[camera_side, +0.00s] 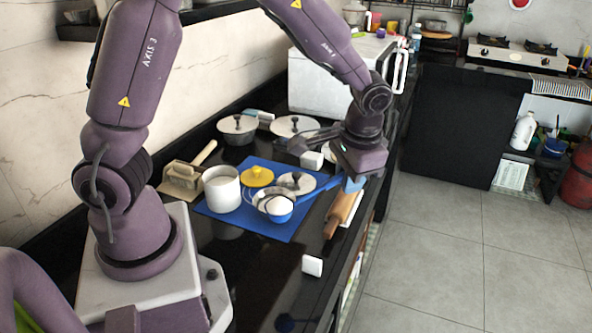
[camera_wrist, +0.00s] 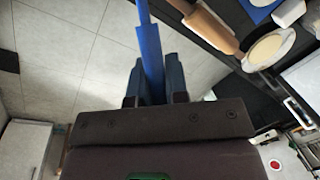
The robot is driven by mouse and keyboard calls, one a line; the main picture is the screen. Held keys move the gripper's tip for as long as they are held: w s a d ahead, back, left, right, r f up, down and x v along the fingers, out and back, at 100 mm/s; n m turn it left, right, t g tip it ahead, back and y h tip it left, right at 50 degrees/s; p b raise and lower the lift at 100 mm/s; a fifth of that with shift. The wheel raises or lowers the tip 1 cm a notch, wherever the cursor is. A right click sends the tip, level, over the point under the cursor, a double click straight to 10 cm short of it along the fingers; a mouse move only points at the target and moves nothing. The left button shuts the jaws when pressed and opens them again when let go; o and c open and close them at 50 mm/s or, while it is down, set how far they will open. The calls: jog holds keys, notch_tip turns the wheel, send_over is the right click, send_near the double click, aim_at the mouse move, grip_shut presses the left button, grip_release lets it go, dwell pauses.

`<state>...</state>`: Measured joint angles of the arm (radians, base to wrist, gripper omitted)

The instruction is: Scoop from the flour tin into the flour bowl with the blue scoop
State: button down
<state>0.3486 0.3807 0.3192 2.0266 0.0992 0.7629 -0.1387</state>
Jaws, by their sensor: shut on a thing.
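My gripper (camera_side: 352,184) is shut on the handle of the blue scoop (camera_side: 318,190), over the right edge of the blue mat. In the wrist view the blue handle (camera_wrist: 151,50) stands between my two fingers (camera_wrist: 153,85); the scoop's head is outside that view. In the side view the scoop's head (camera_side: 280,217) holds a white heap of flour (camera_side: 279,205). A silvery bowl rim (camera_side: 262,192) shows just behind the head, which partly hides it; I cannot tell their height gap. The white flour tin (camera_side: 222,192) stands open to the left, with white flour inside.
A yellow lid (camera_side: 257,177) and a grey lid (camera_side: 300,182) lie on the blue mat (camera_side: 215,212). A rolling pin (camera_side: 343,210) lies to the right. A wooden-handled tool (camera_side: 183,178) is left of the tin. Lidded pots (camera_side: 238,130) stand behind.

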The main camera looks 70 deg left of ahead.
jog(key=w+a+f+m, duration=0.2)
jog(key=a+f, duration=0.3)
jog(key=a, duration=0.3)
jog(key=w+a+f+m, duration=0.1)
jog(key=w+a+f, duration=0.1)
jog(key=a+f, duration=0.3)
jog(key=a, duration=0.3)
jog(key=shift+w+a+m+t, duration=0.3)
jog(key=shift+m, duration=0.1)
jog(key=shift+f, duration=0.1)
